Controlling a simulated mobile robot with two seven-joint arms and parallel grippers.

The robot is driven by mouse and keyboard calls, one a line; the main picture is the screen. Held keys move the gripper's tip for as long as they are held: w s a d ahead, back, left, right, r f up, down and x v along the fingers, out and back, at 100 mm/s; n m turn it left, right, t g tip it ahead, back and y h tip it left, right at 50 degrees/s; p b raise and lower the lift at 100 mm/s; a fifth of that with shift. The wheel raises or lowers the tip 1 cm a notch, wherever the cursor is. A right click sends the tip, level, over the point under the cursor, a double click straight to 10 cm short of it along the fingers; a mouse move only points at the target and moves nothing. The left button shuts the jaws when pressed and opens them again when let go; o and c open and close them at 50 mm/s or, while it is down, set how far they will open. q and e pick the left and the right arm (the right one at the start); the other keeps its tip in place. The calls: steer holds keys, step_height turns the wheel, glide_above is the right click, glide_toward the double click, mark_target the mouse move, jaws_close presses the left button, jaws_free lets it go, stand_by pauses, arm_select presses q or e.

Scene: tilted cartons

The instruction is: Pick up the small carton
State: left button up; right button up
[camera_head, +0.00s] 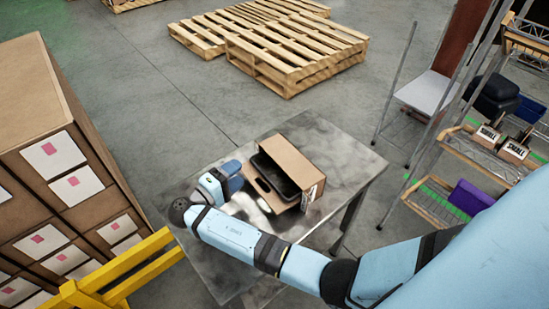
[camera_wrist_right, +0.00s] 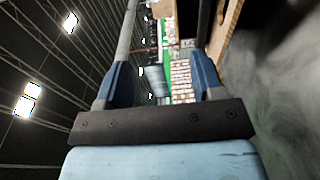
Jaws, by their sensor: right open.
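A brown cardboard carton (camera_head: 292,160) rests tilted on the grey metal table, its open side facing left. A black tray-like item (camera_head: 276,178) shows in its opening. My right gripper (camera_head: 233,177) is just left of the carton, low over the table. In the right wrist view, my right gripper (camera_wrist_right: 160,68) has its two blue fingers spread with nothing held between them. A strip of brown carton (camera_wrist_right: 225,30) shows beyond and right of the right-hand finger. Whether that finger touches it, I cannot tell. My left gripper is not in view.
The metal table (camera_head: 345,150) has bare room behind and right of the carton. Large stacked cartons (camera_head: 50,150) and a yellow rail (camera_head: 120,270) stand left. A wire rack (camera_head: 440,200) with small labelled boxes (camera_head: 514,149) stands right. Wooden pallets (camera_head: 290,50) lie behind.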

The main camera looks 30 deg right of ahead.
glide_toward(255, 176)
steer(key=x, duration=0.2)
steer(key=shift+w+d+f+b, duration=0.15)
steer(key=shift+d+f+b, duration=0.05)
steer(key=shift+d+b, duration=0.1)
steer(key=shift+x, duration=1.05)
steer(key=p+x, duration=0.1)
steer(key=x, duration=0.4)
steer(key=shift+d+p, duration=0.25)
steer(key=shift+p, duration=0.05)
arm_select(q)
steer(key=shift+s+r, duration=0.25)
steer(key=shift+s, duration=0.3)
arm_select(e)
steer(key=shift+r, duration=0.1)
steer(key=c, duration=1)
